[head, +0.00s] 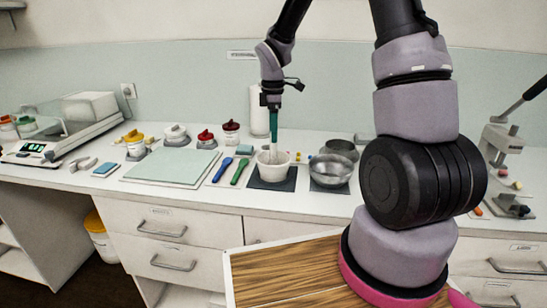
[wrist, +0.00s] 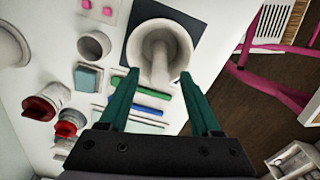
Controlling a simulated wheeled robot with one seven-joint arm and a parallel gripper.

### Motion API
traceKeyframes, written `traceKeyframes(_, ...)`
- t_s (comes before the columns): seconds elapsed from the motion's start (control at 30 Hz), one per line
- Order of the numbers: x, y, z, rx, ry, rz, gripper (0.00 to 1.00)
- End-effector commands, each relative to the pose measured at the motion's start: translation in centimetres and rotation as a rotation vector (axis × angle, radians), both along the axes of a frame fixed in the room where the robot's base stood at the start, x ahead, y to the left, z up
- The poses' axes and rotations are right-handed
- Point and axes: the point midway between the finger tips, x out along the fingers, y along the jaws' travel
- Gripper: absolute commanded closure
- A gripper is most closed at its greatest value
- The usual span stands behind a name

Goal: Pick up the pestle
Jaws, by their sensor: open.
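The white mortar (head: 279,173) stands on a dark square mat (head: 258,184) on the counter. The pale pestle (wrist: 159,62) stands in the mortar and shows in the wrist view, its upper end toward my gripper. The mortar's round rim also shows in the wrist view (wrist: 133,48). My gripper (head: 273,138) points down above the mortar in the head view. In the wrist view its two green fingers (wrist: 158,76) are open, one on each side of the pestle, with gaps between. I cannot tell how far the fingertips reach down along it.
A blue spatula (head: 222,169) and a green one (head: 239,171) lie left of the mat. A steel bowl (head: 330,171) stands right of it on another mat. A paper roll (head: 259,112) stands behind. Lidded jars, a pale green board (head: 172,167) and a scale (head: 50,150) are farther left.

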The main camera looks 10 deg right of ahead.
Motion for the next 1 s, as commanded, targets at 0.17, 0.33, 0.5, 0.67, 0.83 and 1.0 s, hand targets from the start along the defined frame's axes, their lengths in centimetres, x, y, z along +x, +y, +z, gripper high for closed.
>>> traceKeyframes(0.17,0.0,-0.1,-2.1,-0.001,0.003,0.000,0.35)
traceKeyframes(0.33,0.0,-0.2,-4.5,-0.001,0.003,0.001,0.35)
traceKeyframes(0.5,0.0,-0.2,-5.3,0.000,0.000,-0.002,0.35)
traceKeyframes(0.67,0.0,-0.2,-5.3,0.000,0.000,-0.001,0.35)
traceKeyframes(0.83,0.0,-0.2,-5.3,0.000,0.000,-0.001,1.00)
traceKeyframes(1.0,0.1,-0.2,-5.2,0.000,-0.001,-0.001,1.00)
